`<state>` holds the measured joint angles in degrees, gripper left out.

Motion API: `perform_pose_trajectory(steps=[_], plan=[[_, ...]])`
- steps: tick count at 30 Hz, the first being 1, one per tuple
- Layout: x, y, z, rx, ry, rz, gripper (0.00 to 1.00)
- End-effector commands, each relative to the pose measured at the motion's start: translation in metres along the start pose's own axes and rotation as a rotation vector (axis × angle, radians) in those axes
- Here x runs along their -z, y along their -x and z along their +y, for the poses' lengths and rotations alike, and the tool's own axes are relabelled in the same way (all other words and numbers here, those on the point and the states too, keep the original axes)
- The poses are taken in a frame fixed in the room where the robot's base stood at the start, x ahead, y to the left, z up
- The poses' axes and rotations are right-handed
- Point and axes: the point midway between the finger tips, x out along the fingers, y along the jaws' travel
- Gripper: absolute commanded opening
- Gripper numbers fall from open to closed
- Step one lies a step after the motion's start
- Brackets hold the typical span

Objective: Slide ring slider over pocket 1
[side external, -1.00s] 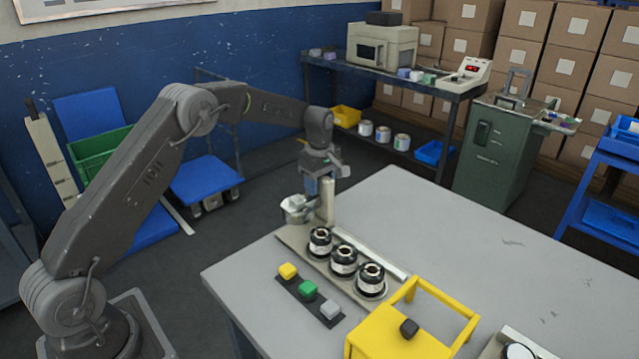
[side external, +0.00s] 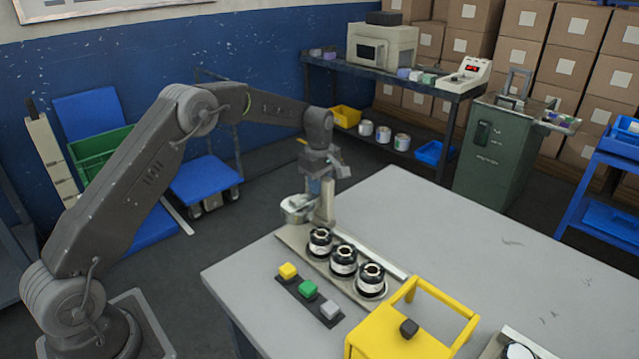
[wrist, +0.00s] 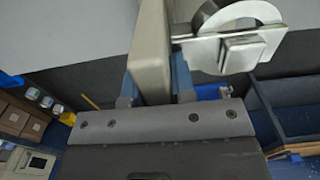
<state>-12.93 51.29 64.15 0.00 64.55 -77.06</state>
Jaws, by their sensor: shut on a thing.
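My gripper (side external: 321,192) is at the far left end of the beige base plate (side external: 291,236). Its two blue-grey fingers (wrist: 155,88) are shut on a beige upright post (wrist: 150,45). A silver ring-shaped piece (side external: 297,208) sits beside the post. In the wrist view, this silver piece (wrist: 235,48) lies right of the post and seems joined to it, like one ring slider. Three black round units with pale centres stand in a row on the plate: the nearest to my gripper (side external: 320,240), the middle (side external: 343,260) and the far one (side external: 371,280). No pocket number is readable.
A button strip with yellow (side external: 288,270), green (side external: 308,289) and grey (side external: 331,308) buttons lies in front of the plate. A yellow framed box (side external: 400,335) stands at the right end. The grey tabletop (side external: 450,240) behind is clear.

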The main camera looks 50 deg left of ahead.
Motion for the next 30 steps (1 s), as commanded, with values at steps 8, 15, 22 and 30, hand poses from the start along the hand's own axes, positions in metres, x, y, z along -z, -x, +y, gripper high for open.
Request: perform_pose_trajectory(steps=[8,15,22,30], plan=[[-0.038,0.001,0.000,0.001,-0.005,0.000,0.00],[-0.081,0.000,0.000,0.001,-0.003,0.000,0.00],[-0.085,0.001,0.000,0.000,0.000,-0.001,0.00],[-0.085,0.001,0.000,0.000,0.000,0.000,0.37]])
